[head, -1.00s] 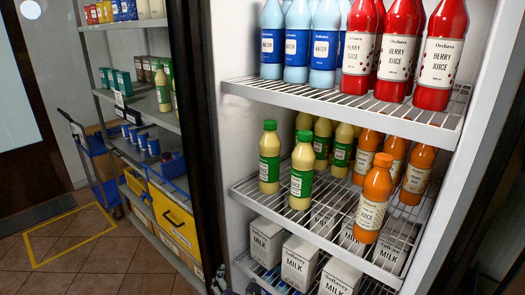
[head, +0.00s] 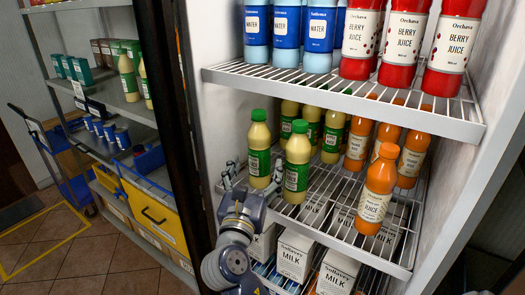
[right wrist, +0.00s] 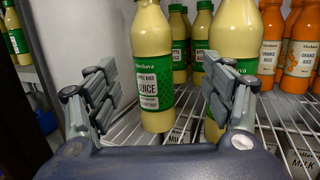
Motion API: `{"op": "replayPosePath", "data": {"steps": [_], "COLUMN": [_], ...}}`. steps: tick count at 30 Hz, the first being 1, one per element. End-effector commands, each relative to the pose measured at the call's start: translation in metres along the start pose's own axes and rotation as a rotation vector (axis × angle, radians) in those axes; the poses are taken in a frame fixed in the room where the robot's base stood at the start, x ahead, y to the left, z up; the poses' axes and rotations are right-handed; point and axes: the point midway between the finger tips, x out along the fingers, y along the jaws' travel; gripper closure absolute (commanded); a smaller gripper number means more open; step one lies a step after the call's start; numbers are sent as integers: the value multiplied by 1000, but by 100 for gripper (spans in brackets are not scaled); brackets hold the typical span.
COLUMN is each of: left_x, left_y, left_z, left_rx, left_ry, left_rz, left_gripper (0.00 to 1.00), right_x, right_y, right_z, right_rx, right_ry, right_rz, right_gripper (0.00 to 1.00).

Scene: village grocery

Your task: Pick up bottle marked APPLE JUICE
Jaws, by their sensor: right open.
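A pale yellow bottle marked APPLE JUICE (head: 260,135), with green cap and green label, stands upright at the front left of the fridge's middle shelf. In the right wrist view the same bottle (right wrist: 152,60) stands ahead between my fingers, its label readable. A second such bottle (head: 298,150) stands close to its right; the right finger partly covers it in the wrist view (right wrist: 234,35). My right gripper (head: 252,182) is open and empty, just in front of the first bottle, its fingers spread to either side. My left gripper is not in view.
More green-capped bottles (head: 334,135) stand behind. Orange juice bottles (head: 378,190) stand right. The upper wire shelf (head: 340,92) with water and berry juice hangs above; milk cartons (head: 295,257) stand below. The dark fridge frame (head: 170,110) is close on the left.

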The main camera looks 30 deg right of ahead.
Motion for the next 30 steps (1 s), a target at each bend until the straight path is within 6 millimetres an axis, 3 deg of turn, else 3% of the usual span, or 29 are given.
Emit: {"op": "replayPosePath", "data": {"steps": [6, 12, 21, 30], "left_x": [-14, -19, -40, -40], "left_y": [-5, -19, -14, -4], "left_z": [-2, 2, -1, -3], "left_rx": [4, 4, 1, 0], "left_ry": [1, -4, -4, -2], "left_rz": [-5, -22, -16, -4], "left_gripper": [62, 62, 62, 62], "right_x": [36, 51, 92, 99], "right_y": [1, 1, 5, 6], "right_z": [3, 2, 7, 4], "right_rx": [-2, 1, 0, 3], "right_ry": [-2, 1, 0, 1], "right_rz": [1, 1, 1, 2], "right_gripper": [26, 26, 26, 26]}}
